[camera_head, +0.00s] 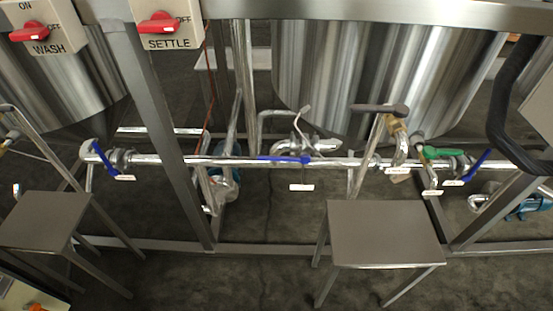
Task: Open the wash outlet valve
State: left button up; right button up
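Several lever valves sit along the horizontal steel pipe (235,162). Below the WASH switch box (48,38), at the pipe's left end, a blue valve lever (104,160) stands steeply across the pipe line, with a white tag (125,178) under it. In the middle, another blue lever (288,159) lies along the pipe, with a white tag (301,187) below. At the right are a green lever (443,152) and a tilted blue lever (480,165). The tags are too small to read, so I cannot tell which names the wash outlet. Neither gripper is in view.
Steel tanks (385,75) stand behind the frame post (155,110). A SETTLE switch box (168,27) hangs at the top. Two small steel tables (385,232) (45,222) stand in front of the pipe, with open floor between them. A black curved bar (497,112) is at the right.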

aim_at(103, 158)
jog(key=i+j+u, duration=0.2)
jog(key=j+u, duration=0.15)
jog(key=u, duration=0.15)
jog(key=i+j+u, duration=0.25)
jog(key=u, duration=0.25)
jog(key=j, duration=0.05)
